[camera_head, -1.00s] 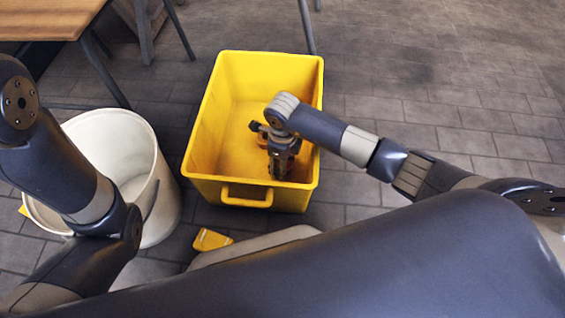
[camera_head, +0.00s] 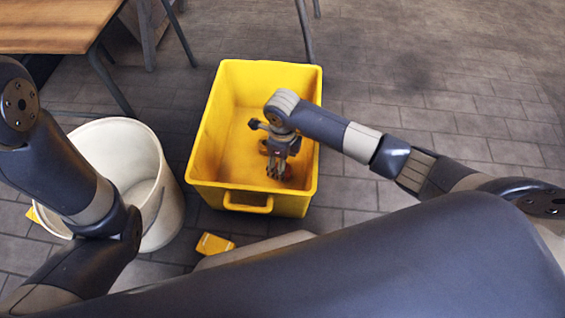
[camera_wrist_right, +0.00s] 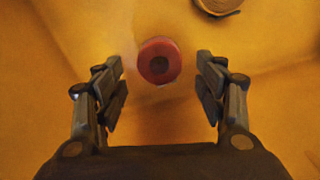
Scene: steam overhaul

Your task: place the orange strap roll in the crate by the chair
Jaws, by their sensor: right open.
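The yellow crate (camera_head: 203,150) stands on the floor at the middle of the head view. My right gripper (camera_head: 278,178) reaches down inside it, toward its right side. In the right wrist view my right gripper (camera_wrist_right: 162,88) is open, with nothing held between its fingers. A red-orange roll with a dark centre (camera_wrist_right: 159,61) lies on the crate floor just beyond the fingertips, apart from both. It looks like the strap roll. In the head view the gripper mostly covers it. My left gripper is out of view; only my left arm shows.
A second, brownish roll (camera_wrist_right: 217,4) lies in the crate, cut by the wrist view's top edge. A white bin (camera_head: 117,140) stands left of the crate. A small yellow object (camera_head: 214,244) lies in front. A wooden table (camera_head: 55,25) is at upper left. Floor at right is clear.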

